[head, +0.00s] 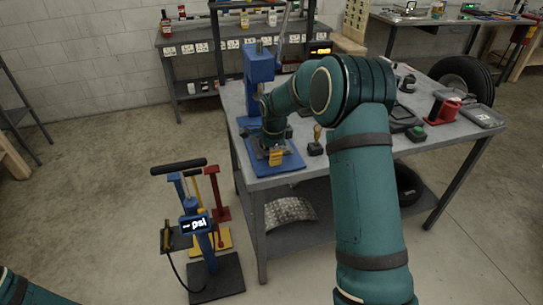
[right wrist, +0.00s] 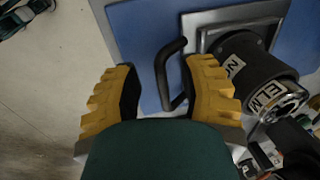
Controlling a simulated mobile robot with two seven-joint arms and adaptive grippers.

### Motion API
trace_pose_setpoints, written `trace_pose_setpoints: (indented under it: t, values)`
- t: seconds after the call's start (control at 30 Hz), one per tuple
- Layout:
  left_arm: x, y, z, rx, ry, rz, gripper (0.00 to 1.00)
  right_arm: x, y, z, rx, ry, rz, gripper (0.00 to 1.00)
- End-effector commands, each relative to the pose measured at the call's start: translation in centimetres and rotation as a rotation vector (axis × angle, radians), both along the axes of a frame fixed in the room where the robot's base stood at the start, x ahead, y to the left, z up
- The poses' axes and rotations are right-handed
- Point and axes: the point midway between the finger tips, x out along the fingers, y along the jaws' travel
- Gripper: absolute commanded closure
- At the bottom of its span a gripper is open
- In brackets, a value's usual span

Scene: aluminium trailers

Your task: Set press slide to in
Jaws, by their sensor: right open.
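The blue press (head: 260,68) stands on the near left part of the grey workbench, on a blue base plate (head: 286,162). My right gripper (head: 275,156) is low over this base plate, in front of the press. In the right wrist view its yellow fingers (right wrist: 163,68) are apart, with a black bent handle (right wrist: 171,45) showing between them, nearer the right finger. Whether a finger touches the handle I cannot tell. The handle lies by a grey square plate (right wrist: 213,22) bearing a black labelled cylinder (right wrist: 255,72). My left gripper is out of view.
A floor pump (head: 200,225) with a lit display stands left of the bench.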

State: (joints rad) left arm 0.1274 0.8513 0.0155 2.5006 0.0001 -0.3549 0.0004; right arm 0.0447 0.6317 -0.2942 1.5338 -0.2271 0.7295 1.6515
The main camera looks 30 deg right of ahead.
Motion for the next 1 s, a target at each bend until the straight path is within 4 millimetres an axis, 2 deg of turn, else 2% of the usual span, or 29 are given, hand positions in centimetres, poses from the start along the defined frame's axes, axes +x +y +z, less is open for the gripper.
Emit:
trace_pose_setpoints:
  t: [0.37, 0.4, 0.5, 0.87, 1.0]
  values:
    - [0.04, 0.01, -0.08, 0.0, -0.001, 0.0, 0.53, 0.12, -0.03, -0.45, 0.0, -0.002, 0.0, 0.59]
    - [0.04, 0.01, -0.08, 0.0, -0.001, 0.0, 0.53, 0.12, -0.03, -0.45, 0.0, -0.002, 0.0, 0.67]
    - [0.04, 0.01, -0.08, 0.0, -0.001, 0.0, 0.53, 0.12, -0.04, -0.45, 0.0, -0.001, 0.0, 1.0]
    - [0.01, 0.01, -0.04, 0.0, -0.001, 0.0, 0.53, 0.09, -0.03, -0.6, 0.001, 0.003, -0.001, 1.0]
    - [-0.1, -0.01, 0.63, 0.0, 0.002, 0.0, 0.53, 1.03, -0.28, -0.56, 0.0, 0.005, -0.002, 1.0]
